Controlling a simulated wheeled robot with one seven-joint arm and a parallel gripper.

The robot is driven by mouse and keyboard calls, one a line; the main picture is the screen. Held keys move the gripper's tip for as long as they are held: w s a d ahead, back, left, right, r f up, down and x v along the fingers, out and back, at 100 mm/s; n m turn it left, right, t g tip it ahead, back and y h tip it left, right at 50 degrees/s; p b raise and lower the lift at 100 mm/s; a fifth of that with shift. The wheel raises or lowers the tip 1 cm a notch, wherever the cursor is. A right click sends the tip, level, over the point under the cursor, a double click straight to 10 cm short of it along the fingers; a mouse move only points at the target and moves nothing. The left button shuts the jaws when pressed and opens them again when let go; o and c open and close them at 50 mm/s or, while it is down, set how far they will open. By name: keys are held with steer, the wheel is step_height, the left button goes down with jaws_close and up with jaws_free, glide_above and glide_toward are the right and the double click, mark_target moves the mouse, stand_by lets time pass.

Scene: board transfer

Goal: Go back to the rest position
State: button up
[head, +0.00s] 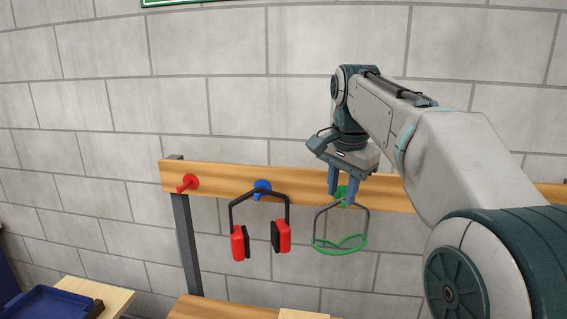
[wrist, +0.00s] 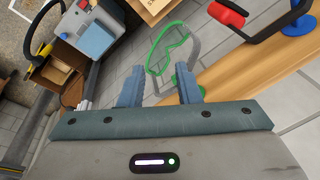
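My gripper (head: 344,202) is in front of the wooden rail with its fingers pointing down, just above the green goggles (head: 339,249). In the wrist view my gripper (wrist: 160,88) has its two fingers spread apart, with nothing held between them. The goggles hang by a grey strap from the green peg (head: 342,190) on the rail. They also show in the wrist view (wrist: 178,68), beyond the fingertips. The green peg is partly hidden behind the fingers.
The wooden rail (head: 222,184) carries a red peg (head: 189,183), empty, and a blue peg (head: 262,187) with red earmuffs (head: 240,243) hanging from it. A blue tray (head: 48,304) lies at the lower left. The block wall (head: 240,60) stands close behind the rail.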

steer(key=s+d+f+n+t+b, duration=0.1)
steer(key=s+f+n+b, duration=0.3)
steer(key=s+f, duration=1.9)
steer(key=d+f+n, duration=0.1)
steer(key=n, duration=0.4)
steer(key=shift+f, duration=0.15)
steer(key=shift+d, duration=0.1)
